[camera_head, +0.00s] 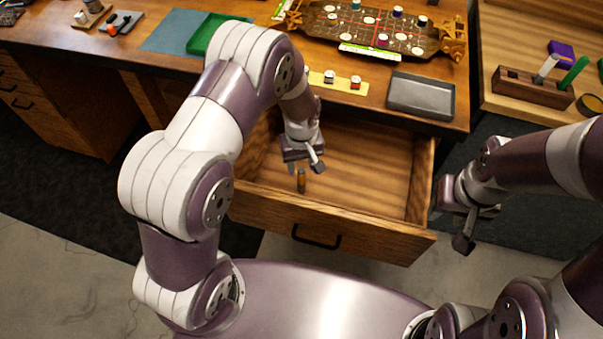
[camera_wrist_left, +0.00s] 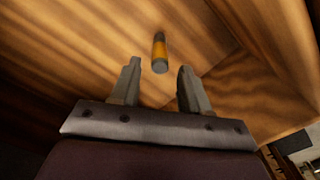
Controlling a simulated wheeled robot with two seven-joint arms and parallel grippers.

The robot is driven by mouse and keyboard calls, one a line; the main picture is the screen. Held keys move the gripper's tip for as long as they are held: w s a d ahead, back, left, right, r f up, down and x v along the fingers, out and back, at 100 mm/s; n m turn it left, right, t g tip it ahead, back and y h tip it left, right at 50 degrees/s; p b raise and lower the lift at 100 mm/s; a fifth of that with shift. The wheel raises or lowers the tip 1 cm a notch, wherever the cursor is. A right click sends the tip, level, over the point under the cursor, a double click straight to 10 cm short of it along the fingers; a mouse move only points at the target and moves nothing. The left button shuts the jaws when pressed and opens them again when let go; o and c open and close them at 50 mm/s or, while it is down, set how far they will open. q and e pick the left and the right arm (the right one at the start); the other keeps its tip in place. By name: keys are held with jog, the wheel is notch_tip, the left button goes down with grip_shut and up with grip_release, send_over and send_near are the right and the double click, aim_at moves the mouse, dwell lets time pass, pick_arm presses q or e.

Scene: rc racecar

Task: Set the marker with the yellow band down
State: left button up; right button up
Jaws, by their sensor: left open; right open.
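The marker with the yellow band (camera_head: 301,181) is in the open drawer (camera_head: 365,178), near its front wall. In the left wrist view the marker (camera_wrist_left: 160,52) shows a dark end and a yellow-orange band against the wood. My left gripper (camera_head: 304,163) is over the drawer, just behind the marker in the head view. Its two fingers (camera_wrist_left: 157,90) are apart with nothing between them, and the marker is beyond their tips. I cannot tell the exact gap. My right gripper (camera_head: 464,222) is open and empty, to the right of the drawer.
On the desk above the drawer are a grey tray (camera_head: 421,97), a yellow strip with small pieces (camera_head: 343,83), a game board (camera_head: 375,28) and a green tray (camera_head: 207,36). A wooden rack (camera_head: 533,86) with markers stands on the right table. The drawer's right part is clear.

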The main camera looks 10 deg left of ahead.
pick_arm(q)
notch_tip(320, 180, up, 4)
jog(key=shift+f, duration=0.1)
jog(key=s+a+r+m, duration=0.3)
jog(key=s+r, duration=0.3)
jog(key=s+a+r+m+t, duration=0.1)
jog(key=s+a+r+m, duration=0.1)
jog(key=s+r, duration=0.4)
jog(key=shift+s+a+r+m, duration=0.25)
jog(key=shift+s+a+m, duration=0.2)
jog(key=shift+s, duration=0.25)
